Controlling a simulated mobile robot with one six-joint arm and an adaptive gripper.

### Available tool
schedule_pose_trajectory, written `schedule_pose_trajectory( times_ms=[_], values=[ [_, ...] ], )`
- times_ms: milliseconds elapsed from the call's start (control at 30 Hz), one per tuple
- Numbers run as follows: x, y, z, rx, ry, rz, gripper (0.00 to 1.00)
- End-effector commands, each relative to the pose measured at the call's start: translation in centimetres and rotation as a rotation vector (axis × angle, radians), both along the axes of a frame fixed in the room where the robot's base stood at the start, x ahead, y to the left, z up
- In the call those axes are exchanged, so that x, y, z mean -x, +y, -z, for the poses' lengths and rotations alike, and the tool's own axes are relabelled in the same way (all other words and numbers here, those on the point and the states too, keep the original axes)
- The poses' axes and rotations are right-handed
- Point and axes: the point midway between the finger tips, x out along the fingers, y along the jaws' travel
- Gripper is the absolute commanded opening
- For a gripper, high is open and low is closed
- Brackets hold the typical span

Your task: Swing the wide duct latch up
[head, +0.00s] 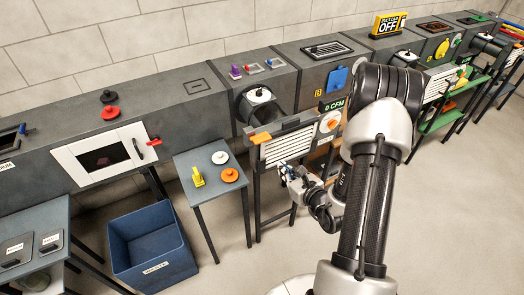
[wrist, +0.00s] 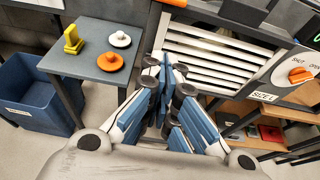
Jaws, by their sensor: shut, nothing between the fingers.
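An orange latch-like tab (head: 261,138) sticks out at the upper left corner of a louvred grille panel (head: 288,146); a bit of its orange shows at the top edge of the wrist view (wrist: 174,3). I cannot tell for sure that it is the wide duct latch. The grille's slats also show in the wrist view (wrist: 215,52). My gripper (head: 286,173) is below the orange tab, near the panel's lower edge and apart from the tab. In the wrist view my gripper (wrist: 166,68) is shut and empty, its blue-padded fingers pointing toward the grille.
An orange dial (head: 332,124) sits on the panel's right. A side table (head: 208,167) with a yellow block (head: 198,177), white knob (head: 220,157) and orange knob (head: 230,175) stands left. A blue bin (head: 153,243) is on the floor. A white hatch (head: 105,155) is farther left.

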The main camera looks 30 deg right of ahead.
Motion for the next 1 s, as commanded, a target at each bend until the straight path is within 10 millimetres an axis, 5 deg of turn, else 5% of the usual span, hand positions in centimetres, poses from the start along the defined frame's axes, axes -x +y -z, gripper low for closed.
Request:
schedule_pose_trajectory(
  times_ms=[467,933,1000],
  values=[
    [-0.9,0.0,0.4,0.001,-0.001,0.001,0.00],
    [-9.8,0.4,3.6,0.001,-0.002,0.000,0.00],
    [-9.6,0.2,1.9,0.002,-0.005,0.003,0.00]
  ],
)
